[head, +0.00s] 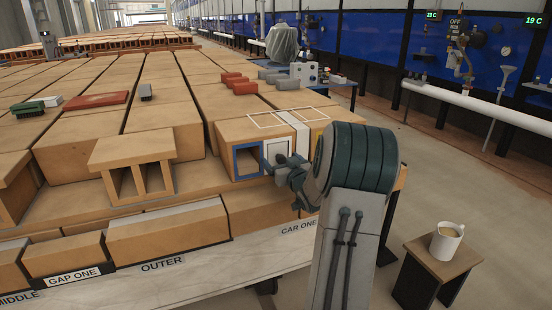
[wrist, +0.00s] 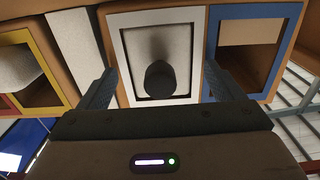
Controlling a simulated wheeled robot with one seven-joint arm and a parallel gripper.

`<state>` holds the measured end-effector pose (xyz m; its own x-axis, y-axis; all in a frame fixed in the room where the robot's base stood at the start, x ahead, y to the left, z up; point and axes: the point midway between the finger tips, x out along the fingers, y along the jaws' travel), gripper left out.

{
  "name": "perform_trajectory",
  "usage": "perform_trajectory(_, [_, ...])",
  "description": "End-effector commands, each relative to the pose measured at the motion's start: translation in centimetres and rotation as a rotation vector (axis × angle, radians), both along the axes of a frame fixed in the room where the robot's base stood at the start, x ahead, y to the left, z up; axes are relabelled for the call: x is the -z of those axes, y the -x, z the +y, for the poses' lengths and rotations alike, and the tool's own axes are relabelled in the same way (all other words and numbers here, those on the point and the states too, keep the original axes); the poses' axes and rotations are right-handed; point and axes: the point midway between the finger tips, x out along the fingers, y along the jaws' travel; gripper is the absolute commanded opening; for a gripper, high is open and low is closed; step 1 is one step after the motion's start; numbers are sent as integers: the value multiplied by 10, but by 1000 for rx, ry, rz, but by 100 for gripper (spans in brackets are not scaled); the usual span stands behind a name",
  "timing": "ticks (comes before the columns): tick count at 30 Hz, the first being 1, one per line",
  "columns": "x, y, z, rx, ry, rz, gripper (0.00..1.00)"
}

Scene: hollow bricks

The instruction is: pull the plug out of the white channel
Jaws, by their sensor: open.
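The white channel (wrist: 120,52) is a white-framed opening in the front of a tan hollow brick. The plug (wrist: 181,40) fills it, with a light grey face and a dark round knob (wrist: 160,80) sticking out. My gripper (wrist: 158,72) is open, its fingers apart on either side of the knob, with gaps between them and it. In the head view my gripper (head: 283,166) is at the brick's front and hides part of the white channel (head: 277,143). The blue channel (head: 236,162) beside it is open and empty.
A yellow-framed channel (wrist: 62,68) lies on the other side of the white one, with a pale block inside. Red blocks (head: 243,88) and grey blocks sit on the bricks behind. A small stool (head: 440,262) with a white mug (head: 446,240) stands at right.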

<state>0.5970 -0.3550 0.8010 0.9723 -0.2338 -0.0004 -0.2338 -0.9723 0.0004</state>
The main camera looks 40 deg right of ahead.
Motion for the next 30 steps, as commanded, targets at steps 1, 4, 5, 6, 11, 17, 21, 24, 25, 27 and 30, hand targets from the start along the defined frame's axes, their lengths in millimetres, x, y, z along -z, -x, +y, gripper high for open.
perform_trajectory(1, [0,0,0,0,0,0,88])
perform_trajectory(4, [0,0,0,0,0,0,71])
perform_trajectory(5, [0,0,0,0,0,0,63])
perform_trajectory(6, [0,0,0,0,0,0,52])
perform_trajectory(11, [0,0,0,0,0,0,7])
perform_trajectory(17, [-1,1,0,0,0,-1,6])
perform_trajectory(21, [0,5,1,0,0,0,6])
perform_trajectory(24, [0,8,2,0,0,0,6])
perform_trajectory(25, [0,9,2,0,0,0,6])
perform_trajectory(27, [-1,11,2,0,0,0,6])
perform_trajectory(30, [0,14,3,0,0,0,6])
